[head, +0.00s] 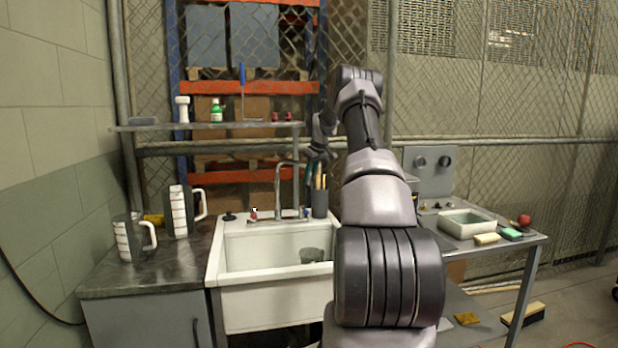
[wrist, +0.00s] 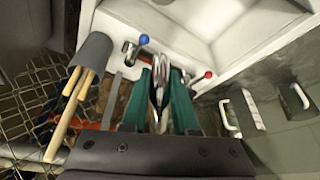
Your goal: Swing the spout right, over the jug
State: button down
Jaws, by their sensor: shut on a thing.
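A small grey vessel (head: 311,256), possibly the jug, stands in the sink, right of the spout's end. Two marked jugs with white handles (head: 129,240) (head: 180,213) stand on the left counter.
Red (wrist: 208,75) and blue (wrist: 143,39) tap knobs flank the spout. A dark holder (wrist: 95,48) with wooden handles stands close beside my gripper. A shelf (head: 215,125) runs above the sink. My arm hides the sink's right side.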

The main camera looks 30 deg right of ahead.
jog(key=c, duration=0.7)
grip_release()
jog(key=shift+r, duration=0.1)
jog(key=v, duration=1)
jog(key=shift+s+r, duration=0.2)
jog(key=shift+r, duration=0.1)
